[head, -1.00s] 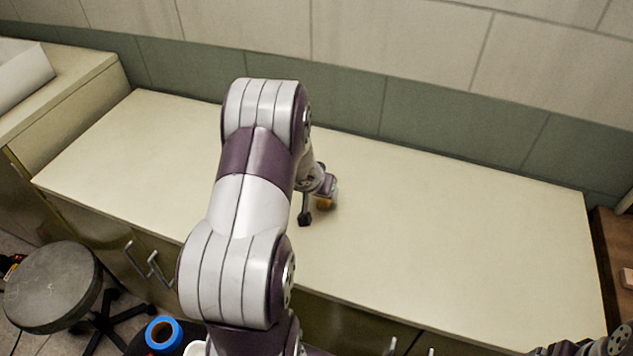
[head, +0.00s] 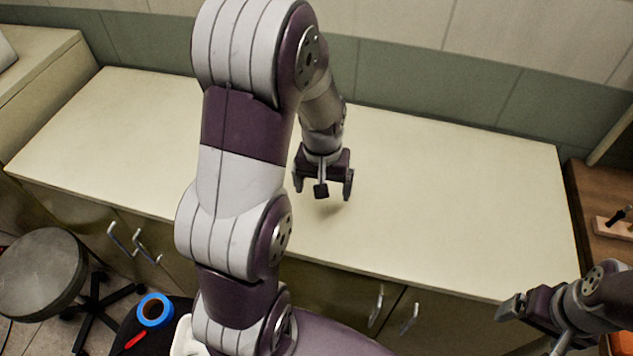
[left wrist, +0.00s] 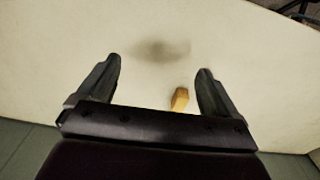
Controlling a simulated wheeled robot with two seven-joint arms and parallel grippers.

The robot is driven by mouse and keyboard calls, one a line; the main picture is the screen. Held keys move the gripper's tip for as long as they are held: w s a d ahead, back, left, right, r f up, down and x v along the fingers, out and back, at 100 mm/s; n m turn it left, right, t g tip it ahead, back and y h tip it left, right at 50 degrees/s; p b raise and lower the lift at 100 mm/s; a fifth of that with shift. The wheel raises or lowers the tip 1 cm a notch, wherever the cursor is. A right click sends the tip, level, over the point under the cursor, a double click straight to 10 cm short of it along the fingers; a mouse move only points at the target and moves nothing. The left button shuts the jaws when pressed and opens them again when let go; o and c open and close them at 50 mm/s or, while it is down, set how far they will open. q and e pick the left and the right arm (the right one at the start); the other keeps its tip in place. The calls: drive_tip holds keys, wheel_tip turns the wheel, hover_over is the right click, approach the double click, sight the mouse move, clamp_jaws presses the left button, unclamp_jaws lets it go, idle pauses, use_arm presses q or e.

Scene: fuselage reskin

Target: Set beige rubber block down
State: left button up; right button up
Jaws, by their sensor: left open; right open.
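The beige rubber block (left wrist: 180,99) shows in the left wrist view as a small tan piece between my open fingers, nearer the right-hand one and close to the palm's edge. Neither finger touches it. It appears to lie on the pale counter (head: 440,190); I cannot make it out in the head view, where my left arm and gripper may hide it. My left gripper (head: 323,188) is open above the middle of the counter, fingers pointing down; it also shows in the left wrist view (left wrist: 158,85). My right gripper (head: 528,316) is open and empty by the counter's front right edge.
A round stool (head: 42,270) and a blue tape roll (head: 155,310) are at the lower left, in front of the cabinets. A wooden surface (head: 600,225) is at the right. A tiled wall (head: 430,85) backs the counter, whose right half is clear.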

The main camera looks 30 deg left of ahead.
use_arm(q)
drive_tip(key=w+a+n, duration=0.4)
drive_tip(key=w+a+f+n, duration=0.1)
drive_tip(key=w+a+n, duration=0.3)
drive_tip(key=w+a+f+n, duration=0.1)
drive_tip(key=w+a+n, duration=0.3)
drive_tip(key=a+n, duration=0.1)
drive_tip(key=shift+w+b, duration=0.15)
drive_tip(key=shift+b, duration=0.15)
wheel_tip(320, 180, down, 5)
drive_tip(key=n+p, duration=0.1)
drive_tip(key=n, duration=0.3)
drive_tip(key=shift+n+g, duration=0.3)
drive_tip(key=shift+f+p, duration=0.4)
drive_tip(key=shift+p, duration=0.15)
wheel_tip(320, 180, down, 4)
drive_tip(key=shift+p, duration=0.75)
drive_tip(key=shift+w+a+f, duration=0.1)
drive_tip(key=shift+a+f, duration=0.05)
drive_tip(key=shift+f, duration=0.2)
drive_tip(key=shift+r, duration=0.1)
drive_tip(key=c, duration=1.1)
drive_tip(key=shift+c, duration=0.3)
use_arm(e)
drive_tip(key=shift+w+r, duration=0.2)
drive_tip(key=shift+r, duration=0.9)
use_arm(q)
drive_tip(key=shift+r, duration=0.1)
use_arm(e)
drive_tip(key=shift+f, duration=0.1)
